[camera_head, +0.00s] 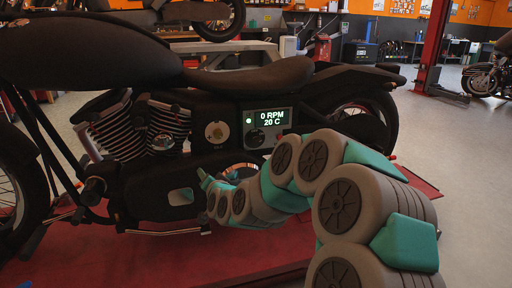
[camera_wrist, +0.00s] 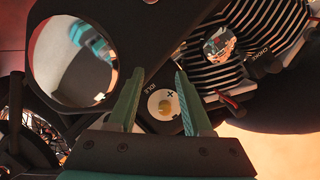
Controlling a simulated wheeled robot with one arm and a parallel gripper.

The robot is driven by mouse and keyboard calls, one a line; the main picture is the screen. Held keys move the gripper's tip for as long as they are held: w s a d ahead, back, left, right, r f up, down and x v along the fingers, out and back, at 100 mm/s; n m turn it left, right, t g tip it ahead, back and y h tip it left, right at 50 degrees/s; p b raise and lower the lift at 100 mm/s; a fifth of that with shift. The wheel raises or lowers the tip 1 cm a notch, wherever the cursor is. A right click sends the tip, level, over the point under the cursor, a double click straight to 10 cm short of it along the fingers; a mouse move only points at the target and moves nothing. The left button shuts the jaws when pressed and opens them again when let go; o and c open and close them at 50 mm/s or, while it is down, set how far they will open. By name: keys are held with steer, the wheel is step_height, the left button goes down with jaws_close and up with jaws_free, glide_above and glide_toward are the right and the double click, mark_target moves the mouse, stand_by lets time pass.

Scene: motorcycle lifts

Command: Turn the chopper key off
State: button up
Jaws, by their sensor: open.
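The dark chopper (camera_head: 110,55) stands side-on in the head view. Its panel (camera_head: 269,117) is lit, reads "0 RPM 20 C" and has a small green light; a dark round shape (camera_head: 256,139) sits beneath the readout. I cannot make out the key for certain in either view. My gripper (camera_wrist: 159,72) is open, with nothing between its green fingers in the wrist view. A pale round dial (camera_wrist: 163,104) marked "IDLE" and "+" shows between the fingers, beyond them. In the head view my gripper (camera_head: 203,176) is low beside the engine, below that dial (camera_head: 216,132).
Finned cylinders (camera_head: 165,130) and a lever marked "CHOKE" (camera_wrist: 262,65) stick out near the dial. A large round mirror-like cover (camera_wrist: 74,62) lies left in the wrist view. A red lift platform (camera_head: 235,245) is underneath. Grey floor (camera_head: 450,140) is open at right.

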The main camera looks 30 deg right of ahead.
steer(key=w+d+m+t+h, duration=0.15)
steer(key=d+m+h, duration=0.25)
steer(key=d, duration=0.4)
steer(key=m+h, duration=0.5)
steer(key=h, duration=0.1)
glide_toward(256, 144)
steer(key=w+d, duration=0.1)
steer(key=shift+x, duration=4.15)
steer(key=shift+r, duration=0.2)
steer(key=shift+c, duration=0.2)
jaws_close()
steer(key=shift+n, duration=0.3)
